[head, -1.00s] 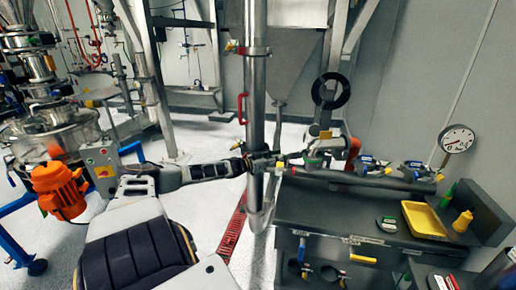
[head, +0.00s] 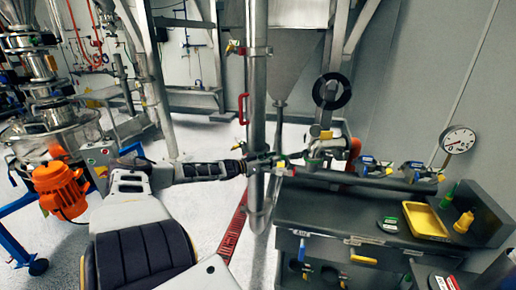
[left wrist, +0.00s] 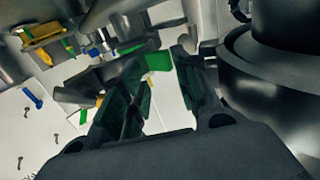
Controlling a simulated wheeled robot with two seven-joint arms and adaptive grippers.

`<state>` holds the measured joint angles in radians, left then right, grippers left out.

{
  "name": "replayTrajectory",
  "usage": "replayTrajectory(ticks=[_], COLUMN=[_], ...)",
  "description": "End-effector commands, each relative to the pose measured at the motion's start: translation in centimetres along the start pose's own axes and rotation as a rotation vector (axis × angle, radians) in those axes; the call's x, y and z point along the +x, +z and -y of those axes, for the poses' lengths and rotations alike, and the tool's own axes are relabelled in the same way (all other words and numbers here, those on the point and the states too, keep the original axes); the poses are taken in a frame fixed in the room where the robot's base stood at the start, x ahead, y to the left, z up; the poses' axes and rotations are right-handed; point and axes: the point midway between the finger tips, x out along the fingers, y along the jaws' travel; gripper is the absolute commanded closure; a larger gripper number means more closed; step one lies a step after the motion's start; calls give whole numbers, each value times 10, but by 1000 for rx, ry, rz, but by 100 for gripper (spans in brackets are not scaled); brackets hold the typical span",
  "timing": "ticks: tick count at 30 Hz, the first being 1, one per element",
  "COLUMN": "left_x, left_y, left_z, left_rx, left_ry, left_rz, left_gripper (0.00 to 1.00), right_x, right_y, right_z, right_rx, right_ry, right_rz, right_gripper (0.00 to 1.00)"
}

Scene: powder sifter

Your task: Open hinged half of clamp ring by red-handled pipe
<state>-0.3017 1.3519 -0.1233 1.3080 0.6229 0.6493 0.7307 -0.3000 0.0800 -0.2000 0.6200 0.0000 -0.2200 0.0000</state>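A vertical steel pipe (head: 256,85) with a red handle (head: 243,108) stands in the middle of the head view. An upper clamp ring (head: 256,50) with a brass-coloured fastener goes around it. Lower down, fittings with a green part (head: 242,148) sit at the pipe by my left gripper (head: 264,160). The gripper crosses the pipe at this height, and overlap hides how the clamp parts lie. In the left wrist view, my left gripper's fingers (left wrist: 160,100) are apart, with a green part (left wrist: 158,60) beyond the gap. Contact cannot be told. My right gripper is not in view.
A dark workbench (head: 330,208) at the right carries a yellow tray (head: 426,219), a yellow bottle (head: 463,222) and fittings. A dial gauge (head: 459,140) stands behind them. An orange motor (head: 60,190) is at the left. A red floor grate (head: 233,232) lies below the arm.

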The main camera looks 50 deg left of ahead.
Motion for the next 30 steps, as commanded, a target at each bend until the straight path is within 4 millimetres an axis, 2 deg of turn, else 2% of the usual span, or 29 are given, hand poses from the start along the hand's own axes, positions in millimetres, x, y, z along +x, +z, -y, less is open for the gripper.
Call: replayTrajectory(ticks=[30], left_x=[-22], left_y=[1], left_z=[-2], left_rx=[-1], left_ry=[2], left_rz=[1], left_gripper=[69], right_x=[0], right_y=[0], right_z=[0], right_rx=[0], right_ry=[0], right_rz=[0], right_gripper=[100])
